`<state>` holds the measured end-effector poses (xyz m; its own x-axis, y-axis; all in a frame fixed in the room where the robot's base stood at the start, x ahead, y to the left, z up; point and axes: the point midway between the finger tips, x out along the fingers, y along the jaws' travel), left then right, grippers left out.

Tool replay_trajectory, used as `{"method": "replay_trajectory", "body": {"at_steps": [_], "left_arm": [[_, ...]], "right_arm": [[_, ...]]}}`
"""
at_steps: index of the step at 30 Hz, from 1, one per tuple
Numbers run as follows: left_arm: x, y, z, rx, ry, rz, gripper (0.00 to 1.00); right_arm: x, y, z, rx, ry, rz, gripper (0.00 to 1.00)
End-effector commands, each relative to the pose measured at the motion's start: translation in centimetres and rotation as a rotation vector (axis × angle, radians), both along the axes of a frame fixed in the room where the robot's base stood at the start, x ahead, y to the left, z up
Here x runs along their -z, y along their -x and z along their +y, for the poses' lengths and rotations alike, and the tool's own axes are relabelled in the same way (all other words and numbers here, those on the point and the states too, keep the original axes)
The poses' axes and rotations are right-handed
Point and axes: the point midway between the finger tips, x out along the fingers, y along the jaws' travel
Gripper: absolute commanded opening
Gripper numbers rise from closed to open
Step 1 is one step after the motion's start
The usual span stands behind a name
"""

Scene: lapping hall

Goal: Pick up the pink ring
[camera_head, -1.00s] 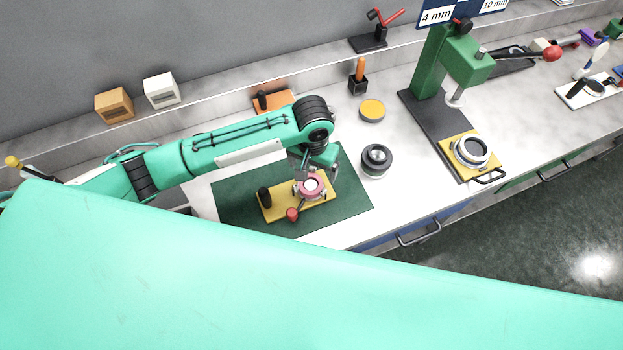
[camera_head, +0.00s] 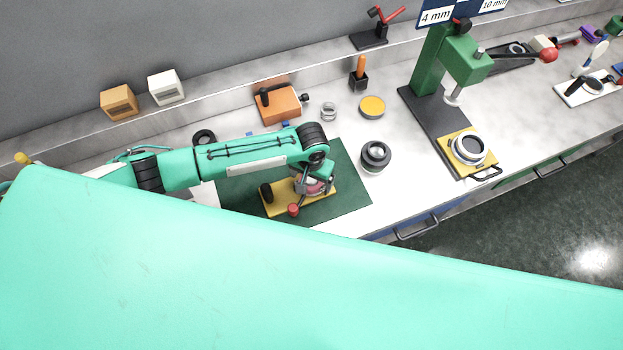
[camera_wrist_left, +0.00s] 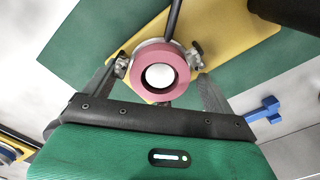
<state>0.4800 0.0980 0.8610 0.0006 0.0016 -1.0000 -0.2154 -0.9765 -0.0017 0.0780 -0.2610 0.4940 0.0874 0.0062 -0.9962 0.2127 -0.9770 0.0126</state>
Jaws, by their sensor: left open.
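The pink ring (camera_wrist_left: 137,72) sits on a round metal holder on the yellow base plate (camera_wrist_left: 225,32), which lies on the green mat (camera_wrist_left: 80,38). In the head view the pink ring (camera_head: 309,189) is mostly hidden by my left gripper (camera_head: 315,181), which is over it and pointing down. In the wrist view my left gripper (camera_wrist_left: 158,66) is open, with one finger on each side of the ring. Small gaps show between the fingers and the ring. I cannot tell how far above the ring the fingertips are. My right gripper is not in view.
A red-ended lever (camera_head: 293,209) and a black knob (camera_head: 265,192) are on the yellow plate, close to the gripper. A dark round piece (camera_head: 375,157) stands right of the mat. A green press (camera_head: 440,75) stands farther right. An orange block (camera_head: 280,104) is behind.

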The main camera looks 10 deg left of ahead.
Motion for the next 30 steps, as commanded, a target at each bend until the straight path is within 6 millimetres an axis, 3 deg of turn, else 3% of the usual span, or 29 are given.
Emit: {"method": "replay_trajectory", "body": {"at_steps": [1,9,22,26,30], "left_arm": [[0.0,0.0,0.0,0.0,0.0,0.0,0.89],[0.0,0.0,0.0,0.0,0.0,0.0,0.37],[-0.9,-0.1,0.0,-0.001,0.002,-0.001,0.37],[-2.4,-0.1,0.0,0.0,0.002,-0.002,0.37],[-5.3,-0.1,-0.1,0.001,0.004,-0.005,0.37]], "right_arm": [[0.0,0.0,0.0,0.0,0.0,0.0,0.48],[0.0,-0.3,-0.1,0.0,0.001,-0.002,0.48],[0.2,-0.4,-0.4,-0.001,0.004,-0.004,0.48],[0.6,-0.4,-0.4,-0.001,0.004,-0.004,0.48],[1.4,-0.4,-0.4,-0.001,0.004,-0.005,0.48]]}}
